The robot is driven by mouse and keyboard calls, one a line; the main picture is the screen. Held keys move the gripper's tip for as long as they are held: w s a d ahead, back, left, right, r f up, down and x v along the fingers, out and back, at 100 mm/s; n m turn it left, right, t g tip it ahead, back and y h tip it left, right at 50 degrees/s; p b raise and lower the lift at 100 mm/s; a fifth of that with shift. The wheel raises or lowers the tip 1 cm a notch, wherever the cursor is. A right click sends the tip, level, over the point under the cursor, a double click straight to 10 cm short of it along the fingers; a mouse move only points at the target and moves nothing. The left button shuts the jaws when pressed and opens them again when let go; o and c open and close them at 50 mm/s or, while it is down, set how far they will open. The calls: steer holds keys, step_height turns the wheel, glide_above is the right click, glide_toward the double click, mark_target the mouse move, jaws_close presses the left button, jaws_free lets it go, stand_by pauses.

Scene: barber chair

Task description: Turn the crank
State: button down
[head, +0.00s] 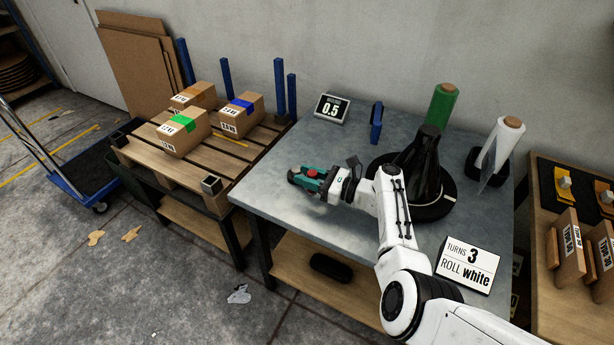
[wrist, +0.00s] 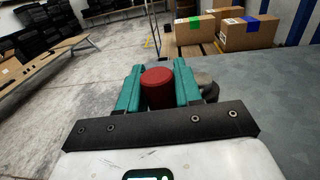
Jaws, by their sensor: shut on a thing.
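My gripper (head: 310,178) has teal fingers and is over the left part of the grey metal table (head: 290,215). In the wrist view, my gripper (wrist: 158,90) is shut on a red cylindrical knob (wrist: 157,88), which I take to be the crank's handle. The knob also shows as a bit of red (head: 314,173) in the head view. A grey rounded part (wrist: 208,86) shows behind the right finger. The crank's arm is mostly hidden. A tall black tapered shape (head: 425,165) stands on a round black base (head: 432,206), partly behind my arm.
A sign (head: 468,266) reads "TURNS 3 ROLL white". A green roll (head: 441,105) and a white roll (head: 500,145) stand at the back right. Three taped boxes (head: 184,131) sit on a pallet (head: 170,165) at left.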

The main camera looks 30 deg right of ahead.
steer(key=shift+s+d+f, duration=0.25)
steer(key=shift+s+f, duration=0.05)
steer(key=c, duration=1.2)
jaws_free()
steer(key=shift+o, duration=0.8)
steer(key=shift+s+d+r, duration=0.1)
steer(key=shift+d+r, duration=0.05)
steer(key=shift+o, duration=1)
steer(key=shift+a+r, duration=0.1)
steer(key=shift+a, duration=0.1)
steer(key=p+v, duration=0.1)
steer(key=v, duration=0.9)
steer(key=shift+s+d, duration=0.15)
steer(key=shift+d, duration=0.15)
steer(key=shift+c, duration=0.5)
